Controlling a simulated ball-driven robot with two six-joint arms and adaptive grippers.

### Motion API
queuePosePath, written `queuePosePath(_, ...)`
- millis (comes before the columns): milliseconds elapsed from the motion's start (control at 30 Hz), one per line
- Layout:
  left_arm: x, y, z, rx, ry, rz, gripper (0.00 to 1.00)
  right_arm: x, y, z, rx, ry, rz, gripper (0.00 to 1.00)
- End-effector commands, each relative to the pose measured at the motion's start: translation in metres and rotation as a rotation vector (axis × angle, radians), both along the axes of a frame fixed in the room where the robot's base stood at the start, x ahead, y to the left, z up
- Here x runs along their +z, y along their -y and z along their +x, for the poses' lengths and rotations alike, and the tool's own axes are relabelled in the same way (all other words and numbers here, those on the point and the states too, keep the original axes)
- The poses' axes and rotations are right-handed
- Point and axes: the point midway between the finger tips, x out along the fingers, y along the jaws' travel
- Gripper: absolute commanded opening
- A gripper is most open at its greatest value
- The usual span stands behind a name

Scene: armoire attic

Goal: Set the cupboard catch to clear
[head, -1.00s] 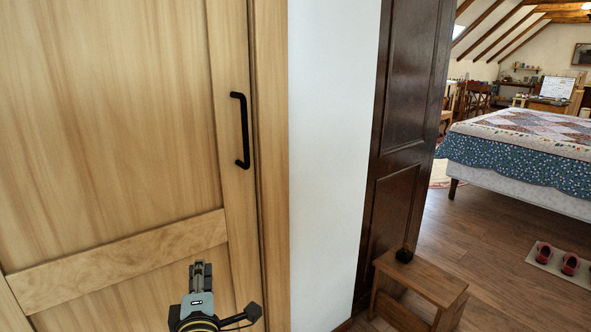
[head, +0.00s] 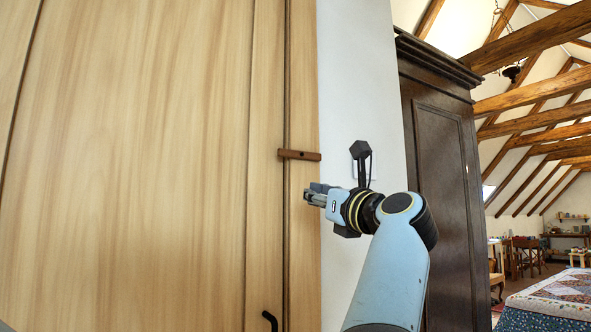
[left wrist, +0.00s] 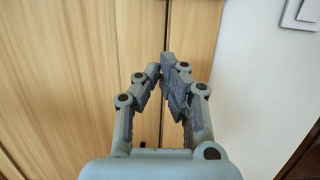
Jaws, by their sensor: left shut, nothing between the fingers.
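The cupboard catch (head: 299,155) is a small brown wooden bar with a pivot dot near its middle. It lies about level across the seam between the pale wood cupboard door (head: 150,150) and its frame. My left gripper (head: 309,194) is shut and empty, just below the catch, in front of the frame. I cannot tell whether it touches the wood. In the left wrist view its fingertips (left wrist: 164,70) are close together in front of the door seam; the catch cannot be made out there. My right gripper is not in view.
A black door handle (head: 270,320) shows at the bottom of the head view. A white wall (head: 345,90) and a dark wardrobe (head: 440,140) stand to the right. A light switch (left wrist: 302,12) is on the wall. A bed (head: 555,305) is farther off.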

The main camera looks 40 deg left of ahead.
Motion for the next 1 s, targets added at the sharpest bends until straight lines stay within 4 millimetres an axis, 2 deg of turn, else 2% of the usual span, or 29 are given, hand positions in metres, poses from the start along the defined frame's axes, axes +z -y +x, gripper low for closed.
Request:
queuePosePath(233, -0.001, -0.001, 0.0, 0.001, -0.002, 0.002, 0.0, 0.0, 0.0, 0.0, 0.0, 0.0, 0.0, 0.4)
queuePosePath(367, 0.002, -0.008, 0.003, 0.001, -0.002, 0.004, 0.0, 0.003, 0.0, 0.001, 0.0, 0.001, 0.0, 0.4)
queuePosePath(467, 0.007, -0.021, 0.008, 0.003, -0.003, 0.005, 0.0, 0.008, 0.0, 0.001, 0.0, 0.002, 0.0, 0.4)
queuePosePath(833, 0.027, -0.091, 0.037, 0.004, -0.003, 0.006, 0.0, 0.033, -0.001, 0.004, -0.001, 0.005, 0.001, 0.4)
queuePosePath(1000, 0.052, -0.09, 0.037, 0.0, -0.001, 0.002, 0.0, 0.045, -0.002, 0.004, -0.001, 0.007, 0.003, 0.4)
